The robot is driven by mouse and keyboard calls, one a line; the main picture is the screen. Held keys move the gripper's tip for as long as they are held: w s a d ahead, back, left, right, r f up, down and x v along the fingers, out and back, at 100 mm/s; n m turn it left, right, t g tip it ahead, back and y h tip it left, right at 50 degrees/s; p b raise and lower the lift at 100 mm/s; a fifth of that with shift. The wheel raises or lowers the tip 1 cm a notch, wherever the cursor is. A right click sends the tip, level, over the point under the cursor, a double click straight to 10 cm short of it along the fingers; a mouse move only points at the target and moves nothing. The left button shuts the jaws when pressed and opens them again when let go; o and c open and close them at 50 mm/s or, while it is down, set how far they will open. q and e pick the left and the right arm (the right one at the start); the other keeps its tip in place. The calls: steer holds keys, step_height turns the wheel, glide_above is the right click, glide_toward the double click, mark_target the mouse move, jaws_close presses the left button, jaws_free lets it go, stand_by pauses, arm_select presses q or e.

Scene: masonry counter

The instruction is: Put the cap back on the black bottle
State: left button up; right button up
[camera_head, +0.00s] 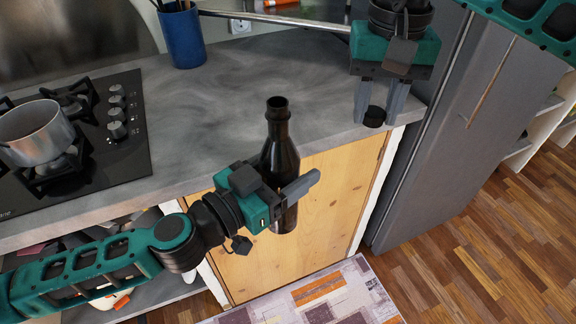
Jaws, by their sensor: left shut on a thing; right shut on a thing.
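The black bottle (283,148) stands upright in front of the counter edge, its mouth open at the top. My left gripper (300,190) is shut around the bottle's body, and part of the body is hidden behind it. The black cap (374,117) is between the fingertips of my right gripper (378,112), which points down at the counter's right end. The cap is to the right of the bottle's neck and apart from it.
The grey counter (240,90) has bare room behind the bottle. A stove with a metal pot (35,132) is at the left. A blue cup (182,38) stands at the back. A grey fridge (455,150) is close at the right.

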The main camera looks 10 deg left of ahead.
mark_target(278, 105)
steer(key=shift+n, duration=0.6)
steer(key=s+a+r, duration=0.2)
steer(key=a+r, duration=0.2)
steer(key=s+a+r, duration=0.1)
steer(key=a+r, duration=0.3)
steer(key=s+a+r, duration=0.2)
steer(key=a+r, duration=0.2)
steer(key=shift+s+a, duration=0.35)
steer(key=shift+a, duration=0.05)
steer(key=shift+f, duration=0.1)
steer(key=shift+f, duration=1.95)
steer(key=shift+f, duration=0.1)
steer(key=shift+f, duration=0.8)
steer(key=shift+f, duration=0.55)
